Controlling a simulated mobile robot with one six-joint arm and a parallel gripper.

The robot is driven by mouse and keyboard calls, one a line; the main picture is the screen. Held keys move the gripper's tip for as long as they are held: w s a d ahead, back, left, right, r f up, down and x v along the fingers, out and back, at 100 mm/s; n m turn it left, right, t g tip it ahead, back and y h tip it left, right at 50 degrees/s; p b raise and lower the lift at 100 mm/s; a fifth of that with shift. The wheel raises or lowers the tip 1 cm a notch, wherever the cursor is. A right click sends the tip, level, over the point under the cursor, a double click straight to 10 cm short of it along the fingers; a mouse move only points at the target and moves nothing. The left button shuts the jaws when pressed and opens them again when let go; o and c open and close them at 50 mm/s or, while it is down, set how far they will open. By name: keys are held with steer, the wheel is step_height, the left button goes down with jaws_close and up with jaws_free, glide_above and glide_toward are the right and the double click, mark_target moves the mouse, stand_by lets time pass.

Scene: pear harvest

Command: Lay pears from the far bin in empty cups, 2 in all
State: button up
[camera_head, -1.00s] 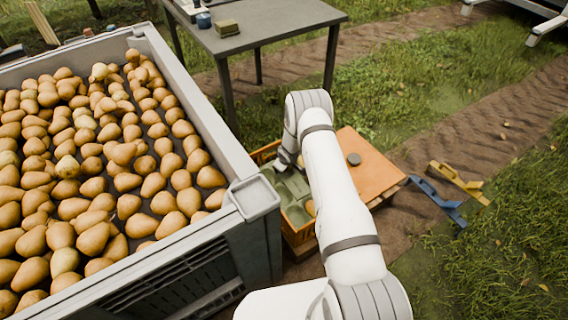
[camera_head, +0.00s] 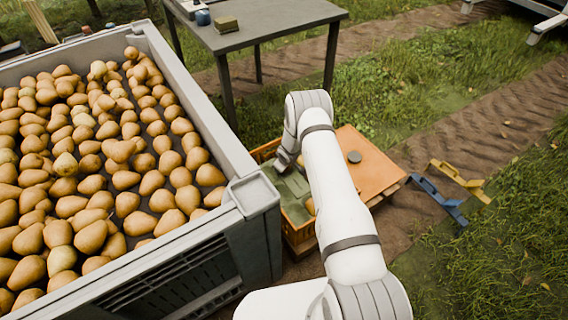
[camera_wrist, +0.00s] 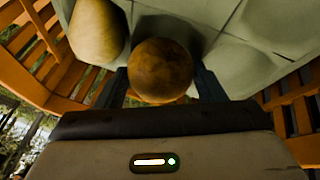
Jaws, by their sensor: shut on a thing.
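My gripper (camera_wrist: 161,88) is shut on a brown pear (camera_wrist: 160,66), seen end-on in the wrist view, over a pale green cup tray (camera_wrist: 225,65). Whether the pear touches the tray I cannot tell. Another pear (camera_wrist: 97,32) lies in the tray just left of it. A large grey bin (camera_head: 220,135) full of pears (camera_head: 90,185) fills the left side. It is the only pear bin in view.
An orange board or lid (camera_head: 370,165) with a dark round disc (camera_head: 354,157) lies right of the crate. A blue tool (camera_head: 440,200) and a yellow one (camera_head: 460,179) are beyond it. A grey table (camera_head: 265,27) stands behind. Grass and dirt lie open at right.

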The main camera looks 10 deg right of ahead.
steer(key=o, duration=1.2)
